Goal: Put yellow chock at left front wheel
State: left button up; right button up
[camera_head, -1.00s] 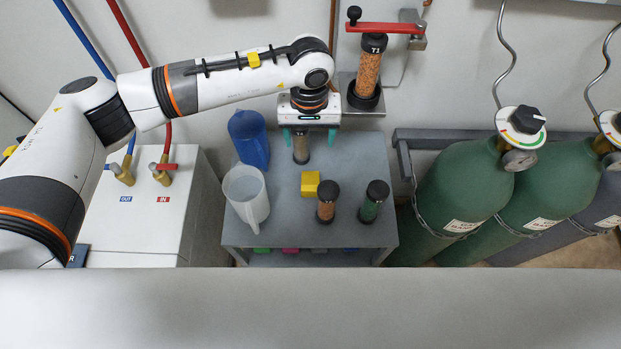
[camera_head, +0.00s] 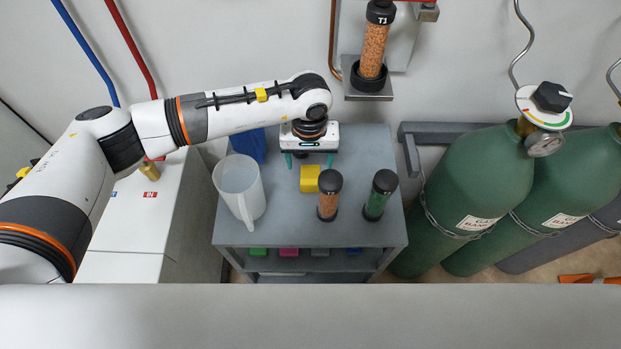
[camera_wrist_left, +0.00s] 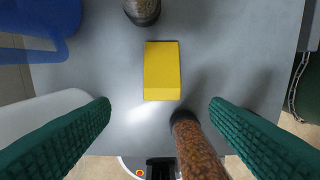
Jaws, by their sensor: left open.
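The yellow chock (camera_head: 310,179) lies on the top of the grey cart (camera_head: 284,231), beside an orange-filled tube. It also shows in the left wrist view (camera_wrist_left: 162,72), at the middle of the cart top. My left gripper (camera_head: 310,160) is open and empty, pointing down just behind the chock in the head view. In the left wrist view its teal fingers (camera_wrist_left: 160,106) are spread wider than the chock and do not touch it. No wheel of the cart can be made out. My right gripper is in neither view.
The orange-filled tube (camera_head: 329,197) and a green-filled tube (camera_head: 379,197) stand right of the chock. A clear jug (camera_head: 239,190) and a blue jug (camera_head: 250,146) stand left. A dark-capped tube (camera_wrist_left: 142,10) is behind. Green gas cylinders (camera_head: 475,190) stand right of the cart.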

pick_arm(q)
notch_tip(320, 180, down, 8)
jog(key=shift+d+r+p, duration=0.1)
jog(key=shift+p, duration=0.3)
jog(key=shift+c, duration=0.2)
jog(key=c, duration=1.2)
jog(key=shift+o, duration=0.2)
notch_tip(320, 180, up, 10)
jog(key=r, duration=0.1)
notch_tip(320, 180, up, 13)
jog(key=p, duration=0.2)
send_over(311, 179)
jog(key=s+a+p, duration=0.1)
jog(key=s+a, duration=0.2)
jog(key=a, duration=0.3)
jog(key=s+a+r+p, duration=0.1)
jog(key=s+a, duration=0.2)
jog(key=a, duration=0.3)
jog(key=s+a+p, duration=0.2)
jog(key=s+a, duration=0.1)
jog(key=a, duration=0.4)
jog(key=shift+s+r, duration=0.35)
jog(key=shift+r, duration=0.05)
